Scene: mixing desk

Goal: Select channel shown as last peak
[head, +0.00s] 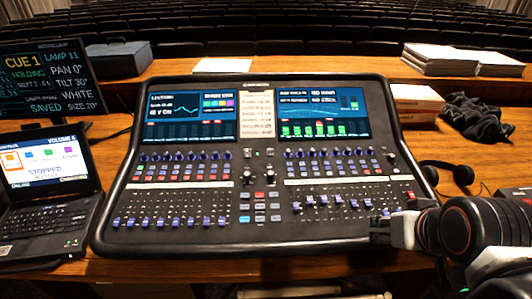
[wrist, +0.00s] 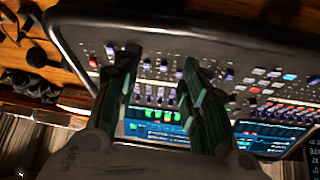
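The black mixing desk (head: 262,246) stands in the middle of the head view, with rows of knobs, buttons and blue-capped faders. Its right screen (head: 324,113) shows green level bars of differing heights; the labels are too small to read. Its left screen (head: 190,116) shows a line curve and a few coloured tiles. My gripper (head: 378,230) is over the desk's front right corner, near the rightmost faders. In the wrist view, my gripper (wrist: 158,72) has its two fingers apart, with nothing held between them. Desk controls and the lit screen (wrist: 158,129) show behind the fingers; I cannot tell whether they touch.
A laptop (head: 50,170) and a cue monitor (head: 46,80) stand on the left. Headphones (head: 447,168), a dark cloth (head: 474,117) and paper stacks (head: 440,60) lie on the right. A dark case (head: 118,60) sits at the back left. Empty seat rows lie beyond.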

